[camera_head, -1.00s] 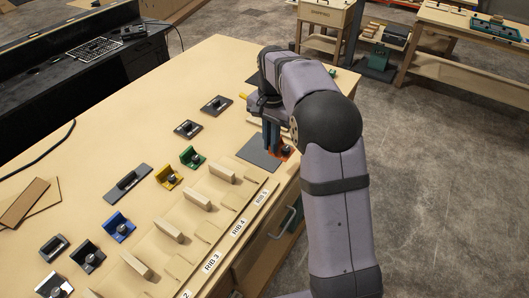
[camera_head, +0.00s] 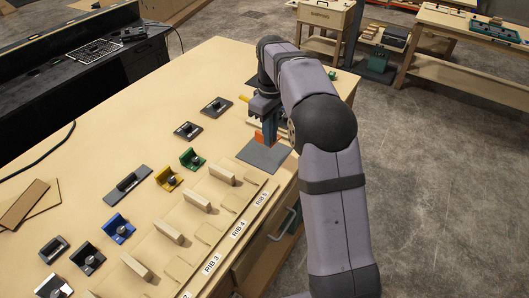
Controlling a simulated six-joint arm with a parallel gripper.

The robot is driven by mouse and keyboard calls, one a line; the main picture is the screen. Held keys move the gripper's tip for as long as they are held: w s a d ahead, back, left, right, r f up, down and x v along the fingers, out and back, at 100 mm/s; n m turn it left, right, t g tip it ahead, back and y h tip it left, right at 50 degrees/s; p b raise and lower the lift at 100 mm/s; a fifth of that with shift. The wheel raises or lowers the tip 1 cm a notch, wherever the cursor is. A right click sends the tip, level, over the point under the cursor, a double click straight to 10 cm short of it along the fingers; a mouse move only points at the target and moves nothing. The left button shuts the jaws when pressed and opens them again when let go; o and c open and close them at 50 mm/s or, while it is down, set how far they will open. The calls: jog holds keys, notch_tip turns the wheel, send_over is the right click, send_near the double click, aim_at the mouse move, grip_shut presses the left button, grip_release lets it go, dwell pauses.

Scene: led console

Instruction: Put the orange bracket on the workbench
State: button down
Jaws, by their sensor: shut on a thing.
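The orange bracket (camera_head: 259,138) is held by my gripper (camera_head: 267,134), which is shut on it. It is above the dark grey square plate (camera_head: 264,155) near the right edge of the workbench (camera_head: 95,172). Only a small orange part of the bracket shows; my gripper and arm hide the rest. The bracket looks clear of the plate, though the exact height is hard to tell.
Green (camera_head: 192,158), yellow (camera_head: 168,179) and blue (camera_head: 118,229) brackets stand left of the plate. Wooden rib blocks (camera_head: 221,175) line the front edge with labels. The bench's back left is mostly clear.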

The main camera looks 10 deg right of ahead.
jog(key=shift+n, duration=0.5)
jog(key=shift+f+p, duration=1.55)
jog(key=shift+f, duration=3.45)
jog(key=shift+f, duration=0.1)
jog(key=shift+f, duration=0.1)
jog(key=c, duration=1.8)
grip_release()
jog(key=shift+c, duration=0.2)
notch_tip(320, 180, up, 12)
jog(key=b, duration=0.2)
jog(key=shift+r+b, duration=0.2)
jog(key=shift+b, duration=0.15)
